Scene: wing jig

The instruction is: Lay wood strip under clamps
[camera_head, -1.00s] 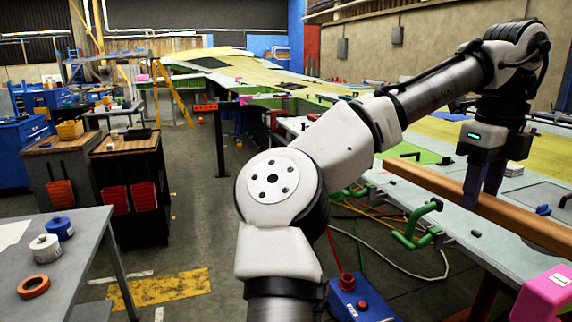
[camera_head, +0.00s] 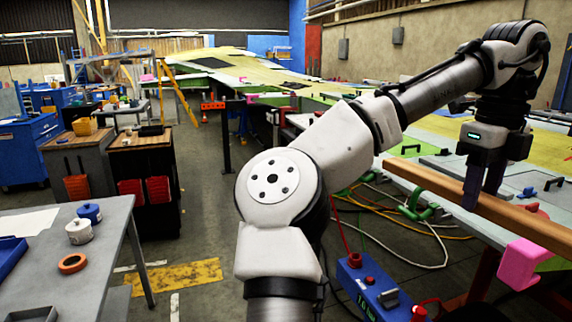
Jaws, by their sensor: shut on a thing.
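The wood strip (camera_head: 532,226) is a long, straight brown bar. A green clamp (camera_head: 418,208) is at the table edge left of the gripper. A pink block-like part (camera_head: 521,262) is below the strip at right. A red part (camera_head: 536,209) shows just behind the strip.
A grey table (camera_head: 105,238) with spools and an orange tape ring (camera_head: 72,263) stands at left. A blue box (camera_head: 368,284) and loose cables (camera_head: 395,232) are on the floor side near my arm.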

